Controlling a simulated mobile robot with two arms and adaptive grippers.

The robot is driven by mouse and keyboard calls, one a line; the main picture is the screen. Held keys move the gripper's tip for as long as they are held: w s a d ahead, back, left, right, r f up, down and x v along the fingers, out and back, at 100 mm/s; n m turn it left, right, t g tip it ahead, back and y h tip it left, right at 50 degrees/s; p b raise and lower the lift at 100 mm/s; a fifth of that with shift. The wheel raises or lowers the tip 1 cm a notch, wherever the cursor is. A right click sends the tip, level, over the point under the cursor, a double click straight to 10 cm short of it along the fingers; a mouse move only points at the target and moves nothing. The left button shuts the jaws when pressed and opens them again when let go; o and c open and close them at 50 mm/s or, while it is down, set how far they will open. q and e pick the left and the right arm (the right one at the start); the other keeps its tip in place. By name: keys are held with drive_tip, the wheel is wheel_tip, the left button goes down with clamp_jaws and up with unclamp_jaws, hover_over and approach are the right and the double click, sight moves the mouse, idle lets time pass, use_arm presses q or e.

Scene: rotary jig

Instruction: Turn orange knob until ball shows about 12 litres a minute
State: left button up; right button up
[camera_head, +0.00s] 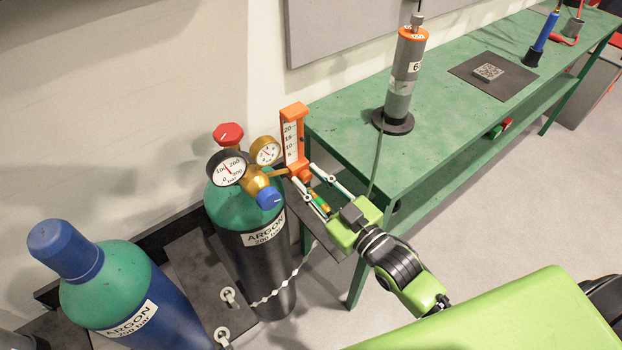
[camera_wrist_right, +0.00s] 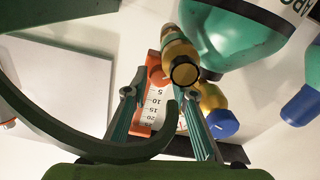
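The orange flowmeter (camera_head: 293,135) stands upright by the regulator on the green-topped argon cylinder. Its white scale, marked 5 to 20, faces me; I cannot make out the ball. The orange knob (camera_head: 304,175) is at the flowmeter's lower end, partly hidden by fingertips. My right gripper (camera_head: 302,173) is open, with its two fingertips on either side of the knob. In the right wrist view the orange knob (camera_wrist_right: 156,76) shows between the spread fingers of my right gripper (camera_wrist_right: 158,90), with gaps; the scale (camera_wrist_right: 153,108) appears upside down. My left gripper is not in view.
Two gauges (camera_head: 228,167), a red knob (camera_head: 228,134) and a blue knob (camera_head: 270,199) sit close left of the flowmeter. A brass outlet (camera_wrist_right: 184,68) and dark green hose (camera_wrist_right: 105,152) are near the fingers. The green bench (camera_head: 345,125) is just right. Another argon cylinder (camera_head: 110,283) stands left.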

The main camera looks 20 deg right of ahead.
drive_tip(key=shift+o, duration=0.3)
drive_tip(key=shift+s, duration=0.1)
drive_tip(key=v, duration=1.1)
drive_tip(key=shift+s+d, duration=0.15)
drive_tip(key=shift+s, duration=0.25)
drive_tip(key=s+d+f+m+g+h, duration=0.1)
drive_tip(key=s+d+f+g+h, duration=0.1)
drive_tip(key=f, duration=1)
drive_tip(key=s+d+f+m+g+h, duration=0.1)
drive_tip(key=s+d+f+g, duration=0.2)
drive_tip(key=f, duration=0.9)
drive_tip(key=s+d+f+m+g+h, duration=0.1)
drive_tip(key=s+d+f+g+h, duration=0.1)
drive_tip(key=f, duration=1.1)
drive_tip(key=s+a+f+g, duration=0.1)
drive_tip(key=s+f+g, duration=0.3)
drive_tip(key=s+f, duration=0.6)
drive_tip(key=s+a+f+m+g+h, duration=0.1)
drive_tip(key=s+f+g, duration=0.4)
drive_tip(key=s+f, duration=0.4)
drive_tip(key=s, duration=0.5)
drive_tip(key=shift+s+a+f, duration=0.2)
drive_tip(key=shift+s+f, duration=0.15)
